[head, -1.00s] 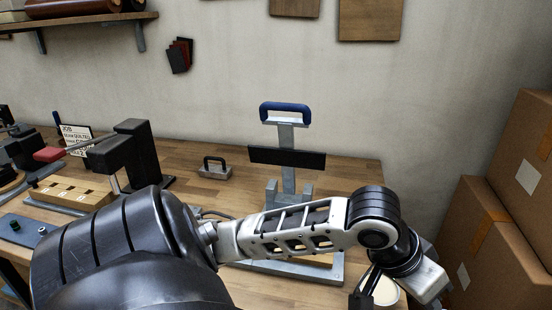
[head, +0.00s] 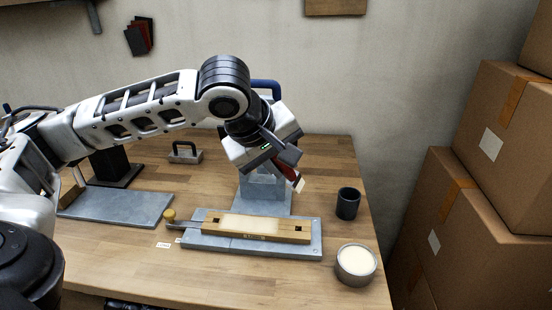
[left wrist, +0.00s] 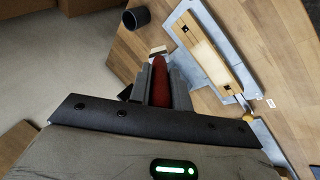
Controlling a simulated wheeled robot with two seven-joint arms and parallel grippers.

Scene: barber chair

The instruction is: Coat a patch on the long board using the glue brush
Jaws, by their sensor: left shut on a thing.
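The long board (head: 228,230) is a narrow wooden piece with a dark hole near each end and a paler, whitish stretch between them. It lies in a grey metal fixture (head: 312,248), and also shows in the left wrist view (left wrist: 215,58). My left gripper (head: 291,168) is shut on the red handle of the glue brush (head: 299,184). It holds the brush tilted, pale tip downward, above and behind the board's right part, apart from it. In the left wrist view the red brush handle (left wrist: 159,85) sits between the fingers. My right gripper is not in view.
A round pot of cream glue (head: 356,262) stands at the front right, with a dark cup (head: 347,204) behind it. A blue-handled press (head: 265,190) stands behind the board. A brass-knobbed clamp (head: 169,215) is at its left end. Cardboard boxes (head: 435,205) stand right of the table.

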